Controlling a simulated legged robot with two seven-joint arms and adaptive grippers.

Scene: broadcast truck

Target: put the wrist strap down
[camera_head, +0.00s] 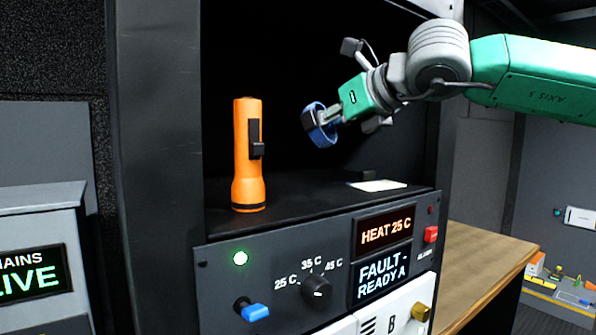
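The blue wrist strap (318,124) is a loop held in the air inside the dark shelf bay, to the right of an orange flashlight. My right gripper (331,115) reaches in from the right on its green arm and is shut on the strap. The strap is above the black shelf surface (305,193) and apart from it. My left gripper is not in view.
The orange flashlight (249,155) stands upright on the shelf at left. Below is a control panel (275,280) with knob and switches. A wooden bench (490,262) stands right.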

